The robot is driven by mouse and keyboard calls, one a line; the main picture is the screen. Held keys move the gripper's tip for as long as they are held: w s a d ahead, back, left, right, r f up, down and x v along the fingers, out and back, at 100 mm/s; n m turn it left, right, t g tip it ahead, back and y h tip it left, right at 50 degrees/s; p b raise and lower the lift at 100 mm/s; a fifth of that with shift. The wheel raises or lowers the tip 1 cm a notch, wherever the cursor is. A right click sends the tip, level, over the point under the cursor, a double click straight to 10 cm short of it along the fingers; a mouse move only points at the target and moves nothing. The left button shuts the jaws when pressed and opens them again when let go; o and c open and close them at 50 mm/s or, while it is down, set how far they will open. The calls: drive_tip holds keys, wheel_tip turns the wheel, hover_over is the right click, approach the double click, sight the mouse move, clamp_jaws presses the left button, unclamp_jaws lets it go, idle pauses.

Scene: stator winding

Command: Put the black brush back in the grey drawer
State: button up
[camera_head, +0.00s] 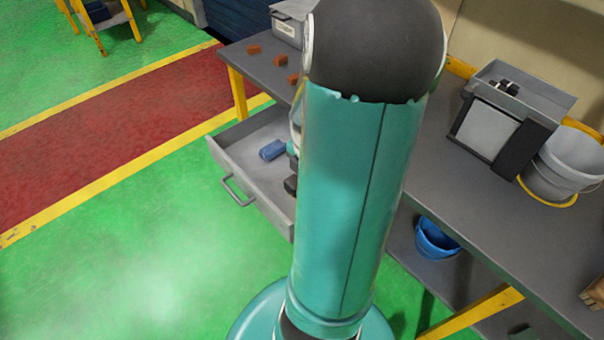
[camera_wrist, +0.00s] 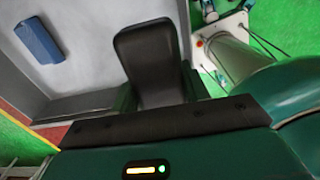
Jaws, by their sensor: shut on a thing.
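The grey drawer (camera_head: 262,204) is pulled open under the left part of the workbench in the head view. Its grey floor and wall also show in the wrist view (camera_wrist: 85,60). My gripper (camera_wrist: 155,98) is shut on the black brush (camera_wrist: 148,58), which shows as a dark block with a rounded end. In the wrist view the brush overlaps the right part of the drawer; its height above the drawer floor cannot be told. In the head view my arm hides most of the gripper and the drawer's right part.
A blue object (camera_head: 272,150) lies in the drawer, also seen in the wrist view (camera_wrist: 38,40). Orange-brown blocks (camera_head: 280,60) and a grey bin (camera_head: 290,22) are on the bench (camera_head: 450,185). A stand (camera_head: 490,130) and bucket (camera_head: 562,165) are at right. Green floor is clear at left.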

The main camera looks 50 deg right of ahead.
drive_tip(key=w+d+f, duration=0.6)
drive_tip(key=f, duration=0.1)
drive_tip(key=shift+f, duration=0.1)
drive_tip(key=shift+w+d+f, duration=0.1)
drive_tip(key=shift+d+f, duration=0.05)
drive_tip(key=shift+f, duration=1.6)
drive_tip(key=shift+f, duration=0.2)
drive_tip(key=o, duration=1)
drive_tip(key=shift+c, duration=0.2)
drive_tip(key=shift+r, duration=0.1)
